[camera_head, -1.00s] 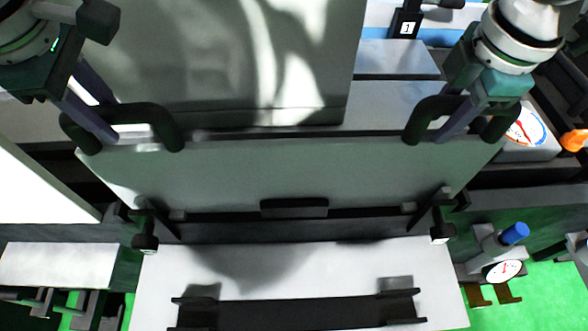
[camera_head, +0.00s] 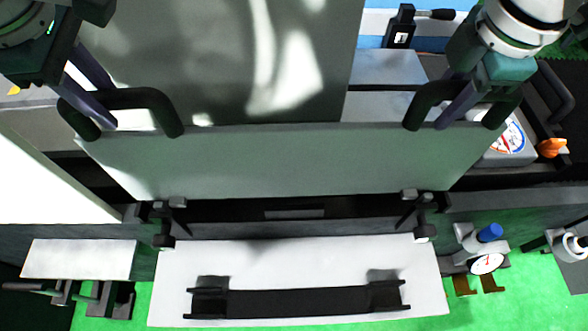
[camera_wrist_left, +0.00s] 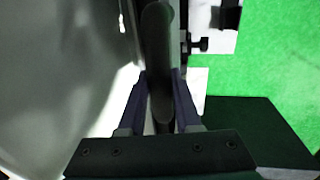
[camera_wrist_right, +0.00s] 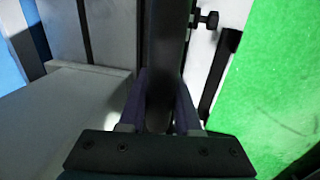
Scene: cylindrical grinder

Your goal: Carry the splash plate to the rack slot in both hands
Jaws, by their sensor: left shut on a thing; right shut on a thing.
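The splash plate (camera_head: 290,165) is a broad grey-green panel with a black loop handle near each end of its upper edge. My left gripper (camera_head: 108,122) is shut on the left handle (camera_head: 140,97), which also shows between its fingers in the left wrist view (camera_wrist_left: 158,60). My right gripper (camera_head: 440,122) is shut on the right handle (camera_head: 425,95), also seen in the right wrist view (camera_wrist_right: 165,40). The plate hangs roughly level between both hands, over a dark ledge. A black bracketed holder (camera_head: 300,303) on a white panel is nearer; I cannot tell whether it is the rack slot.
Black clamp knobs (camera_head: 163,241) (camera_head: 424,233) flank the ledge below the plate. A large grey cover (camera_head: 200,60) stands behind the plate. A dial gauge (camera_head: 487,263) with a blue cap is at right, a white block (camera_head: 80,258) at left. Green floor shows in front.

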